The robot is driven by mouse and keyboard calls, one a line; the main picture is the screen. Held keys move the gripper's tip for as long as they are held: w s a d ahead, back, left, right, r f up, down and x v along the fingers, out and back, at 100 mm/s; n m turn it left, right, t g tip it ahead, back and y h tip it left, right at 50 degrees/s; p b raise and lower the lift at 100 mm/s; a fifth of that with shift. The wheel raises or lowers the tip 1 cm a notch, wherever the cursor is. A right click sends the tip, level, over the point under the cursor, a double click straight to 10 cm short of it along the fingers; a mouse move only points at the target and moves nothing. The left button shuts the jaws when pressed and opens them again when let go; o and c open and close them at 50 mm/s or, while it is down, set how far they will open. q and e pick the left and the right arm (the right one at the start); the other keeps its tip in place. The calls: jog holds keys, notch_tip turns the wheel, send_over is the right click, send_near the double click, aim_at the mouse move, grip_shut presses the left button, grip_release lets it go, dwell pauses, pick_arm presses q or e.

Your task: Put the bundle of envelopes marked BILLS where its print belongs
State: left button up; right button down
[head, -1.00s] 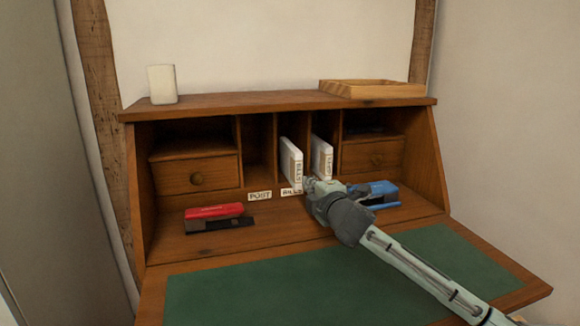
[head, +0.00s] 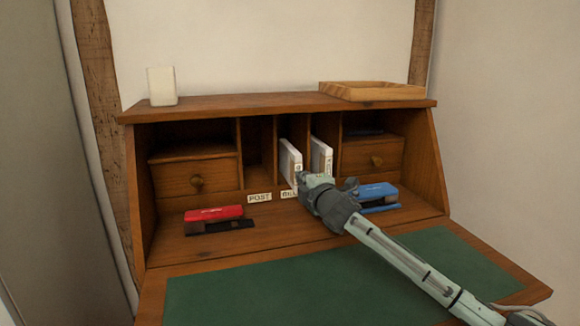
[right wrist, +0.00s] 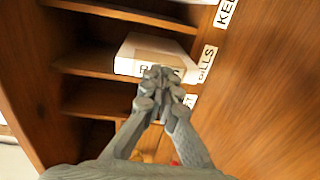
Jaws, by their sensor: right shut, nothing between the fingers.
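The bundle of envelopes marked BILLS (head: 289,156) is white and stands upright in a middle slot of the wooden desk, behind the BILLS label (head: 289,194). In the right wrist view the bundle (right wrist: 135,55) sits inside the slot, its print partly hidden by my fingers; the BILLS label (right wrist: 207,63) is beside it. My right gripper (head: 302,180) is shut and empty at the bundle's front. Its fingertips (right wrist: 158,75) overlap the front face in the right wrist view; I cannot tell whether they touch it. My left gripper is not in view.
A second white bundle (head: 321,156) stands in the slot to the right. The POST slot (head: 259,160) on the left looks empty. A red stapler (head: 213,214) and a blue one (head: 376,192) lie on the desk. A wooden tray (head: 372,91) and white cup (head: 162,86) stand on top.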

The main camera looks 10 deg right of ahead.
jog(key=shift+w+a, duration=0.1)
jog(key=shift+w, duration=1.65)
jog(key=s+p, duration=0.2)
jog(key=s, duration=0.6)
jog(key=shift+d, duration=0.2)
